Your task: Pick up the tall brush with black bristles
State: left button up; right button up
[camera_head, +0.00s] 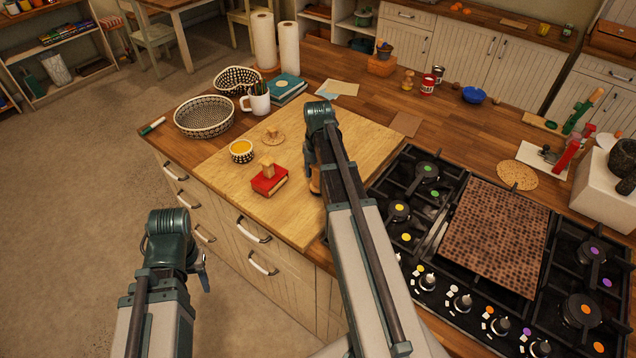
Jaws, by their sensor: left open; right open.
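I cannot clearly make out a tall brush with black bristles. A small wooden piece (315,181) shows beside my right arm on the light wooden board (222,172); it is mostly hidden, so I cannot tell what it is. My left gripper (205,281) is open and empty, in front of the drawers at the lower left.
A patterned bowl of yellow contents (241,151) and a small disc with a knob (273,138) are on the board. Woven baskets (204,117), a white mug (256,102) and paper rolls (264,40) stand behind. The gas hob (437,250) lies right of my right arm.

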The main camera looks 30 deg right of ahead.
grip_shut()
jog(key=shift+r, duration=0.1)
jog(key=shift+r+p, duration=0.5)
jog(key=shift+p, duration=0.05)
notch_tip(320, 180, up, 3)
jog(key=p, duration=0.2)
jog(key=shift+f+p, duration=0.1)
jog(key=shift+p, duration=0.3)
jog(key=s+r+p, duration=0.1)
jog(key=s, duration=1.5)
jog(key=shift+a, duration=0.45)
